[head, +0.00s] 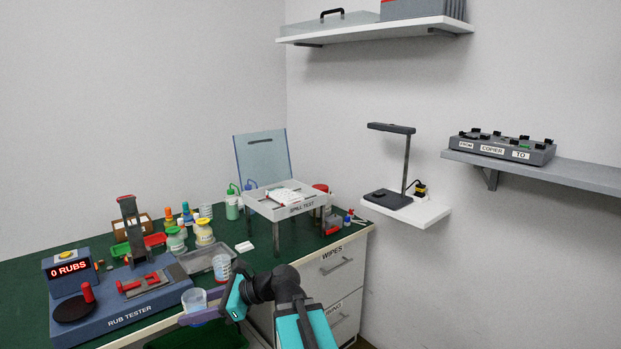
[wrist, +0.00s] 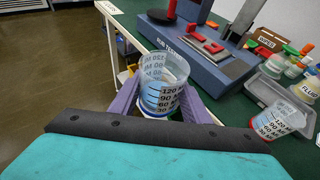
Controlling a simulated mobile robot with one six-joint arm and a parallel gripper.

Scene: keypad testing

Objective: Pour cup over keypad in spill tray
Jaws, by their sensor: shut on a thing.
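My gripper (head: 200,311) is shut on a clear measuring cup (head: 194,300) with volume marks and bluish liquid in it. In the wrist view the cup (wrist: 163,84) stands roughly upright between the two purple fingers of my gripper (wrist: 160,108). It is held in front of the bench edge, near the rub tester. The spill tray (head: 290,208), a white raised tray marked SPILL TEST, stands on legs at the back right of the bench, well away from the cup. A white keypad (head: 290,196) lies in it.
A second measuring cup (head: 221,268), also seen in the wrist view (wrist: 279,120), stands by a grey tray (head: 199,259). The rub tester (head: 130,297) sits at the left. Several bottles and jars (head: 204,232) crowd the bench left of the spill tray. A clear blue panel (head: 262,157) rises behind it.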

